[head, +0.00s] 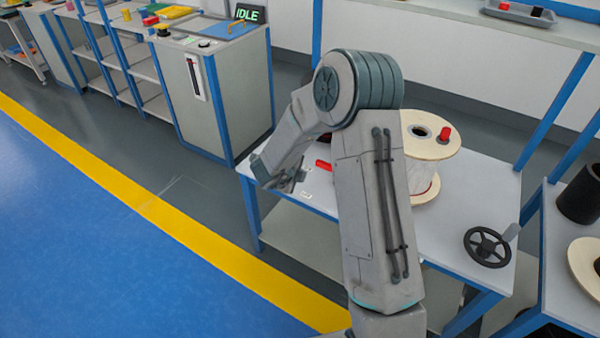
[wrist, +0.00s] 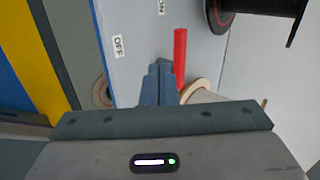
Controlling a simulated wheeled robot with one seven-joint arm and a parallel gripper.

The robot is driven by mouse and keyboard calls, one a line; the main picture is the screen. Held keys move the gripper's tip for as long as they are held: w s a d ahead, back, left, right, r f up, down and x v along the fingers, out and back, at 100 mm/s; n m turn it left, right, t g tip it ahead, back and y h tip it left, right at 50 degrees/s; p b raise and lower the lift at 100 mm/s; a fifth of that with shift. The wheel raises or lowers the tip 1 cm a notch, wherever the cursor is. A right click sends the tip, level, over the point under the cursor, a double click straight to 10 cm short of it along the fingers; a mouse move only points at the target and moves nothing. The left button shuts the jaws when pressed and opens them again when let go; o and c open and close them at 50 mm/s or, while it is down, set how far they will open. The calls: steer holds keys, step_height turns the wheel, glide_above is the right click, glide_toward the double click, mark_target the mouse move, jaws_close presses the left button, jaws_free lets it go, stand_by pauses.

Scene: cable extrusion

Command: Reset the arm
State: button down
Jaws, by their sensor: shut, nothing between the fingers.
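My arm is folded in the head view, with its elbow high and its forearm reaching down to the left. My gripper (head: 292,181) is over the left end of the white table (head: 462,205). In the wrist view my gripper (wrist: 158,72) shows its two fingers together, with nothing between them. A red lever (wrist: 180,58) stands just right of the fingertips; I cannot tell if they touch. Part of the red lever (head: 323,165) also shows in the head view. An OFF label (wrist: 118,46) lies left of the fingers, and an ON label is partly cut off above.
A large spool (head: 430,140) with a red knob stands behind my arm. A black handwheel (head: 487,246) is at the table's right end. A grey cabinet (head: 212,105) with an IDLE display (head: 249,14) stands behind left. The blue floor (head: 90,240) at left is clear.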

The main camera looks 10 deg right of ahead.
stand_by(0.3)
steer(key=s+a+r+n+t+y+p, duration=0.1)
steer(key=s+a+r+n+y+p, duration=0.2)
steer(key=r+n, duration=0.55)
steer(key=s+a+r+n+t+y+p, duration=0.1)
steer(key=s+a+r+n+y, duration=0.3)
steer(key=r, duration=0.7)
steer(key=s+d+r+n+g+p, duration=0.1)
steer(key=s+n, duration=0.3)
steer(key=s, duration=0.4)
steer(key=s+d+r+n+g+p, duration=0.1)
steer(key=s+d+r+n+g, duration=0.2)
steer(key=s, duration=0.5)
steer(key=s+d+r+n+g+h+p, duration=0.1)
steer(key=s+d+r+n+g+p, duration=0.1)
steer(key=s+n, duration=0.4)
steer(key=s+r, duration=0.1)
steer(key=s, duration=0.1)
steer(key=shift+s+d+r+g, duration=0.3)
steer(key=shift+s+d, duration=0.05)
steer(key=shift+s, duration=0.05)
